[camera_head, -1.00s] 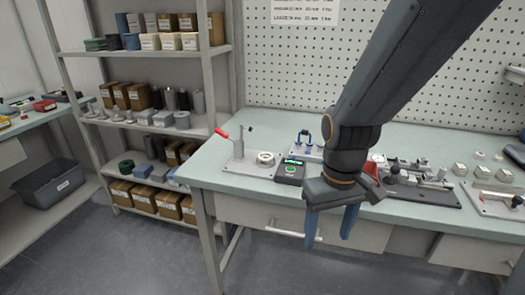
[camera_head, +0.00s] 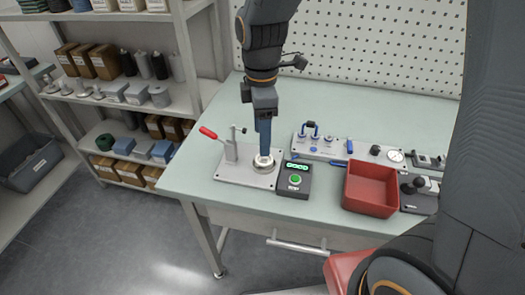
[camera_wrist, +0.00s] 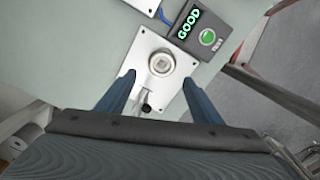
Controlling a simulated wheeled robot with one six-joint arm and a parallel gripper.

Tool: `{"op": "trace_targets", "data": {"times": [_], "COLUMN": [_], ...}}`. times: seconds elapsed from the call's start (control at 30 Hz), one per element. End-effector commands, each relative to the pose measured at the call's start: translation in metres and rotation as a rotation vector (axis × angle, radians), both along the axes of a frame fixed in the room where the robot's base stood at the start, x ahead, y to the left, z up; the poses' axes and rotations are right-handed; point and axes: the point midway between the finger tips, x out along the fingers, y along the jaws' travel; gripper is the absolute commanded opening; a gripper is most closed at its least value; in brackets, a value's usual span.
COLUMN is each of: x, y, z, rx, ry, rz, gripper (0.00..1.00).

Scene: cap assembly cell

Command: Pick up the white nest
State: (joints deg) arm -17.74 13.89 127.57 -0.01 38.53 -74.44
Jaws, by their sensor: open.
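The white nest (camera_head: 257,168) is a pale round ring with a small light part in its middle. It sits on a light metal plate (camera_head: 232,178) beside a red-handled toggle clamp (camera_head: 210,133). In the wrist view the nest (camera_wrist: 161,64) lies just beyond the fingertips, roughly centred between them. My gripper (camera_head: 265,151) points down over the nest, and in the head view its blue fingers overlap the nest's far side. In the wrist view my gripper (camera_wrist: 158,79) has its fingers spread with nothing between them. I cannot tell the exact height above the nest.
A dark tester (camera_head: 295,180) with a green button stands right of the plate; its display reads GOOD (camera_wrist: 188,25) in the wrist view. A red bin (camera_head: 371,190) and a gauge fixture (camera_head: 345,150) stand farther right. The front left of the bench (camera_head: 185,175) is clear.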

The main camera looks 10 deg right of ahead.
Motion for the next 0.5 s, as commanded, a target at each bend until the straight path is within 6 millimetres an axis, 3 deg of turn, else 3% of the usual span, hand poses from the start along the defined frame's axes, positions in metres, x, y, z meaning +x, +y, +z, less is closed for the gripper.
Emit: {"op": "trace_targets", "data": {"times": [0.5], "x": [-0.005], "y": [0.004], "z": [-0.052], "rx": [-0.001], "ry": [0.005], "rz": [0.011], "gripper": [0.6]}}
